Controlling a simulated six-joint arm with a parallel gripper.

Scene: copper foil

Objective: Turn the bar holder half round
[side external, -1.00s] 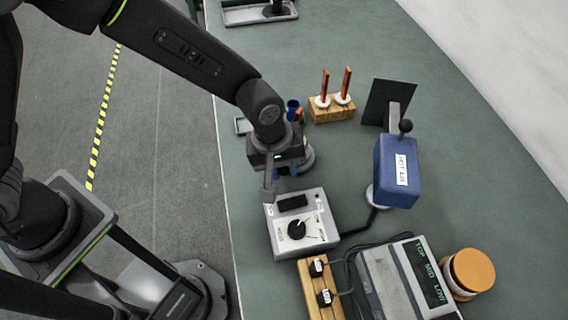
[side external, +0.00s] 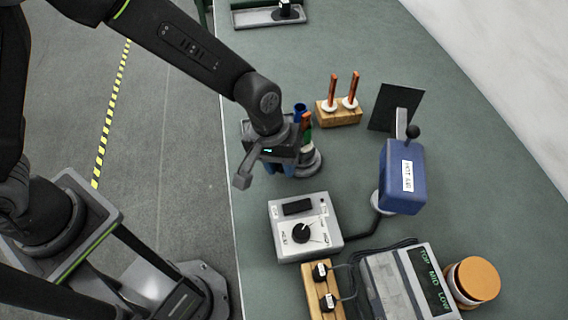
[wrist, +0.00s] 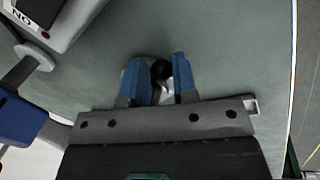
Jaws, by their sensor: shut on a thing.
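The bar holder (side external: 312,162) is a grey round base on the green bench, with an upright copper bar (side external: 306,121) and a green part above it. My gripper (side external: 283,169) is beside it, pointing down, and its body hides part of the holder. In the wrist view my gripper (wrist: 160,72) has its two blue fingers closed on a light grey part of the holder (wrist: 164,90) with a black round knob (wrist: 160,68) between them. Where exactly the fingertips touch is partly hidden.
A grey control box (side external: 303,226) stands in front, with a blue heater (side external: 402,178) on a stand to the right. A wooden block (side external: 338,115) with two copper rods, a dark panel (side external: 396,107) and a blue cup (side external: 299,109) are behind.

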